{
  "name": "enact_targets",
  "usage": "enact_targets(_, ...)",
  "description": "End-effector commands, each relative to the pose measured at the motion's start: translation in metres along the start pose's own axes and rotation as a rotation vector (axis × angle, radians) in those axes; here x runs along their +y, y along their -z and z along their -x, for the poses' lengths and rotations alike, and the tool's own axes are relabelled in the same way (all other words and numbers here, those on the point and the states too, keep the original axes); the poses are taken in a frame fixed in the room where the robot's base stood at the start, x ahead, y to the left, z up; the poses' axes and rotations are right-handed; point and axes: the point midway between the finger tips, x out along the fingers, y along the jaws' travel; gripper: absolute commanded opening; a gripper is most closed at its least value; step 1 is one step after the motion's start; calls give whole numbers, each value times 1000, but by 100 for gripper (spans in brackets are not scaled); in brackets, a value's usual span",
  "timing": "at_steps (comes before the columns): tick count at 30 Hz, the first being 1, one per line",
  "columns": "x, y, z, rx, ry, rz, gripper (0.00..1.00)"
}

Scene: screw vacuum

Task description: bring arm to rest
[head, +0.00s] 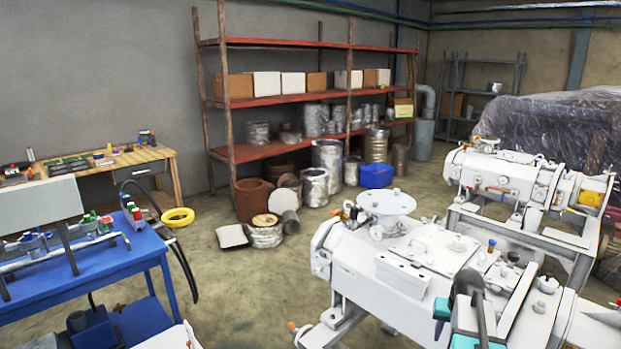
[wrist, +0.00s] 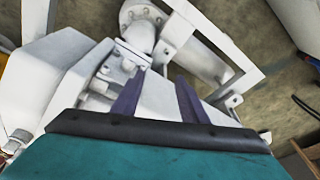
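My gripper (wrist: 158,88) shows in the wrist view as a teal body with a black bar and two dark fingers. The fingers stand apart with nothing between them, and white machine parts show behind the gap. My arm's teal and dark parts appear at the bottom right of the head view, in front of a large white vacuum machine (head: 415,262). The fingertips cannot be made out there. In the wrist view, a white pipe with a round flange (wrist: 140,20) and a white frame (wrist: 240,75) lie beyond the fingers. I cannot tell their exact distance from the fingers.
A second white machine (head: 520,180) stands behind at the right, beside a plastic-wrapped bulk (head: 550,125). A blue workbench (head: 85,272) is at the left, with a wooden bench (head: 150,158) behind. Red shelving (head: 290,97) lines the wall. Concrete floor (head: 240,290) is clear between bench and machine.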

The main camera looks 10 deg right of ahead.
Motion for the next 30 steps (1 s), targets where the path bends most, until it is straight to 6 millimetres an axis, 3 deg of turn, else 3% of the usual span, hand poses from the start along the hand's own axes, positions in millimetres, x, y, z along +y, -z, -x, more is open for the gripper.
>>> enact_targets(3, -43, -23, -19, -27, 12, 59, 40)
enact_targets(15, -161, -108, -68, -106, 37, 241, 40)
enact_targets(24, -227, -183, -94, -161, 45, 377, 40)
enact_targets(30, -252, -220, -104, -185, 45, 439, 40)
